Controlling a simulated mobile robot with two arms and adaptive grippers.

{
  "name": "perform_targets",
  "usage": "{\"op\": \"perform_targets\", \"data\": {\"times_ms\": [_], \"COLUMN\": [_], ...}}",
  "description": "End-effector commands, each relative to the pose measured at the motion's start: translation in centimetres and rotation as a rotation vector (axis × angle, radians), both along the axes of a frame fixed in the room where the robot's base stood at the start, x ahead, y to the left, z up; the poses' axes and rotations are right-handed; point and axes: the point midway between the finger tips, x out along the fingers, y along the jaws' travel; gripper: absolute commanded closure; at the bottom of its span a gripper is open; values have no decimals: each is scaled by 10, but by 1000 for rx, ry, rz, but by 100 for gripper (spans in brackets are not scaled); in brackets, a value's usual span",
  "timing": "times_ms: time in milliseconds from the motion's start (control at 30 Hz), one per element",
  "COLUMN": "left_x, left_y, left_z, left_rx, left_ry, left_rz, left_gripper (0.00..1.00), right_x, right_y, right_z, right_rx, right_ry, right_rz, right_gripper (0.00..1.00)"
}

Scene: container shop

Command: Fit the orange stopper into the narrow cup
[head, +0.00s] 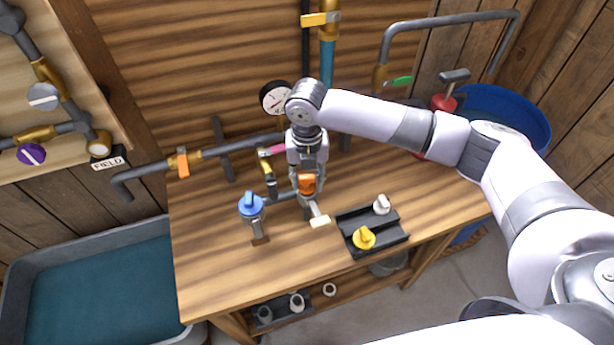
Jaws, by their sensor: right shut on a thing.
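The orange stopper (307,183) is in my right gripper (307,176), which points down over the workbench. The gripper is shut on it and hides its upper part. A small grey metal fitting (309,210), which looks like the narrow cup, stands on the bench directly below the stopper. A pale block (320,221) is at its front. I cannot tell whether the stopper is inside the cup or just above it. My left gripper is not in view.
A blue-handled stopper (251,204) tops a similar fitting to the left. A black tray (355,249) at right holds a yellow stopper (364,238) and a white one (382,204). Pipes and a gauge (275,98) stand behind. The bench's front left (215,275) is clear.

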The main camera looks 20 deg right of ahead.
Motion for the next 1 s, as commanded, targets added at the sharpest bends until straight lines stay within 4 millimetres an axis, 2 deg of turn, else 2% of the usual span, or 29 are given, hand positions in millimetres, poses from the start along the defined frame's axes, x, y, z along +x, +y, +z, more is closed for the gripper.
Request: {"op": "perform_targets", "data": {"times_ms": [900,933,1000], "left_x": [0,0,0], "left_y": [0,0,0], "left_z": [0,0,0], "left_rx": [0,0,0], "left_ry": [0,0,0], "left_rz": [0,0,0], "left_gripper": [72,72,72], "right_x": [0,0,0], "right_y": [0,0,0], "right_z": [-12,-12,-12], "right_rx": [0,0,0], "right_ry": [1,1,0], "right_rz": [0,0,0], "right_gripper": [92,63,58]}}
